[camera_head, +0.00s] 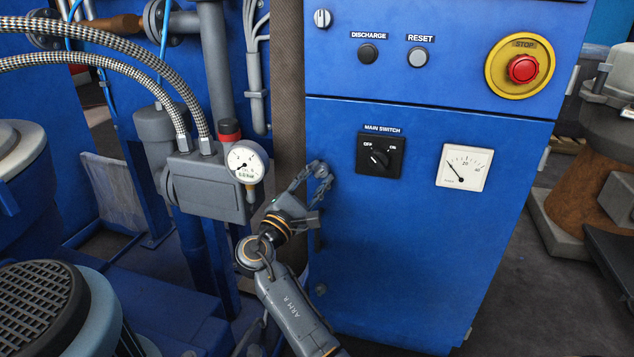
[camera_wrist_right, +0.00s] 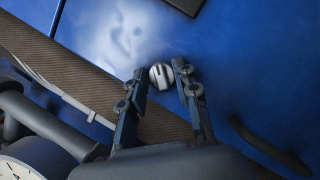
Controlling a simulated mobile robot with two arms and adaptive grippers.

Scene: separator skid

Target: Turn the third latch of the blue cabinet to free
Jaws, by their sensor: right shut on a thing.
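The blue cabinet (camera_head: 420,230) stands in the middle of the head view. Its top latch (camera_head: 322,18) is a small silver round knob with a slot, near the upper left edge. My right gripper (camera_head: 321,170) is at the cabinet's left edge, left of the main switch. In the right wrist view, my right gripper (camera_wrist_right: 160,70) has its fingers on either side of a silver round latch (camera_wrist_right: 161,76) and is shut on it. The fingers hide this latch in the head view. Another small latch (camera_head: 320,289) shows lower down. My left gripper is out of view.
The cabinet front carries the main switch (camera_head: 380,155), a square meter (camera_head: 465,167) and a red stop button (camera_head: 522,69). A pressure gauge (camera_head: 246,161) on a grey block with braided hoses stands close left of my right gripper. A dark handle (camera_wrist_right: 268,146) is on the cabinet.

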